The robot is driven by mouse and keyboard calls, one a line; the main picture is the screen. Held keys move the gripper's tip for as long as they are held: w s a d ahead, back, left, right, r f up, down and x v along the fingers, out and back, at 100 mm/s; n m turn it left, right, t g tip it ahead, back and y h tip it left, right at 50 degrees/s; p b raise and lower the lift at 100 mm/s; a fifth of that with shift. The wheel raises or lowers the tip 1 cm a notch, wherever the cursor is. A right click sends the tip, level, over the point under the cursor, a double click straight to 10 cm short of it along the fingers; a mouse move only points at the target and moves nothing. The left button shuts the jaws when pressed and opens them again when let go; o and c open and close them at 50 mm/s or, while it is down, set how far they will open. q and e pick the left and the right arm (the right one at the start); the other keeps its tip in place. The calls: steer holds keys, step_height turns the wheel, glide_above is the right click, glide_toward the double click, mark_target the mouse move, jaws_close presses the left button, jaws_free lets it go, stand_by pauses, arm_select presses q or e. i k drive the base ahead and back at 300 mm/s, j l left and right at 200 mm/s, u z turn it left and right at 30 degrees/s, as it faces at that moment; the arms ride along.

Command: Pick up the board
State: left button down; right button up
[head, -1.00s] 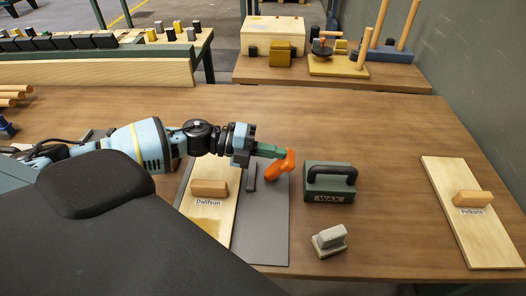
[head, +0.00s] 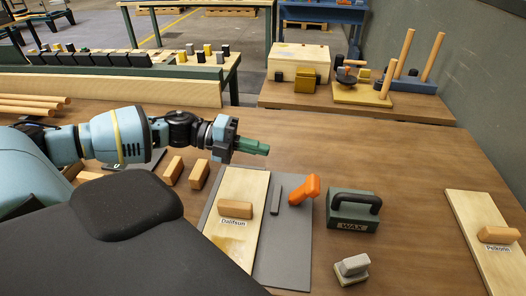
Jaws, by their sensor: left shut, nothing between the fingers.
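A pale wooden board (head: 243,188) with a wooden handle block (head: 236,209) and a name label lies on a dark grey mat (head: 285,262) in the middle of the table. A second pale board (head: 475,218) with a similar block and another label lies at the right edge. My left gripper (head: 264,149), with green fingers, is shut and empty. In the picture it appears beyond the far end of the middle board, apart from both boards. My right gripper is not in view.
On the mat are an orange-handled tool (head: 305,195) and a dark bar (head: 275,200). A green WAX block (head: 352,208) and a grey-topped brush (head: 352,268) stand to the right. Wooden blocks (head: 199,174) lie left. The table between the WAX block and right board is clear.

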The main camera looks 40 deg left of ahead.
mark_target(235, 221)
steer(key=k, duration=1)
